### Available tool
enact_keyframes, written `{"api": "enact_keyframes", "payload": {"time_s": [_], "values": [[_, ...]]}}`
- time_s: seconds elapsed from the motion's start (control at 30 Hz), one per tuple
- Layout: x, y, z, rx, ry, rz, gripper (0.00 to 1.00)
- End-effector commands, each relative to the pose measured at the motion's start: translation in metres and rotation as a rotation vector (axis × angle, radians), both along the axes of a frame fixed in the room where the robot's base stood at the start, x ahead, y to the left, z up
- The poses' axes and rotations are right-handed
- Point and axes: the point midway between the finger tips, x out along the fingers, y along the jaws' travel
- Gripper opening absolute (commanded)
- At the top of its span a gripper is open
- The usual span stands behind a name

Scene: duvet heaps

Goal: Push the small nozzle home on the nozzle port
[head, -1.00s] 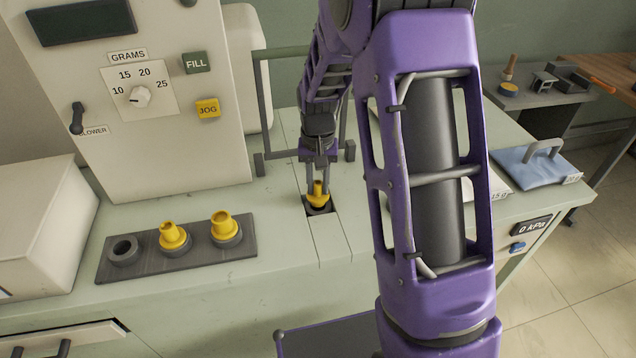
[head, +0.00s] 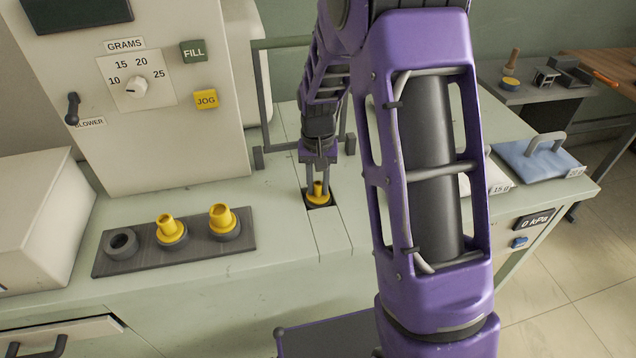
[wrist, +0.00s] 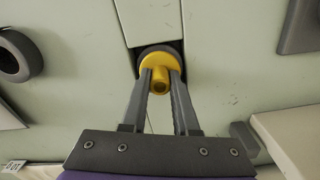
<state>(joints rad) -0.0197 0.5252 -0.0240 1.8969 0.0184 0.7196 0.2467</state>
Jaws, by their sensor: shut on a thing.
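The small nozzle (head: 318,189) is yellow and stands upright at the nozzle port (head: 319,202), a dark round seat in a slot of the pale green bench. My gripper (head: 318,184) points down and is shut on the nozzle's neck. In the wrist view the nozzle (wrist: 160,84) is between the two fingertips of my gripper (wrist: 160,78). The dark ring of the port (wrist: 172,47) shows past the nozzle's flange. The flange looks seated on or very close to the port; I cannot tell whether a gap is left.
A dark rack (head: 200,243) at left holds two larger yellow nozzles (head: 171,229) (head: 222,220) and one empty ring (head: 121,242). The machine panel (head: 160,140) rises behind it. A grey frame (head: 258,100) stands behind the port. A blue pad with a handle (head: 537,160) lies at right.

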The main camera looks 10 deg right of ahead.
Motion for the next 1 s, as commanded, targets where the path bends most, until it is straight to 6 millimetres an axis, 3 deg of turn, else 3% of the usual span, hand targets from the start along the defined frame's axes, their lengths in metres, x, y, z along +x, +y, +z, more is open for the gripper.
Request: {"api": "enact_keyframes", "payload": {"time_s": [0.3, 0.33, 0.53, 0.83, 1.0], "values": [[0.0, 0.0, -0.009, 0.0, 0.001, 0.0, 0.0], [0.0, 0.0, -0.009, 0.0, 0.0, 0.0, 0.3], [0.0, 0.0, -0.008, 0.0, 0.0, 0.0, 0.63], [0.0, 0.0, -0.006, 0.0, 0.0, 0.0, 0.63], [0.001, 0.0, 0.013, 0.0, -0.003, 0.0, 0.63]]}}
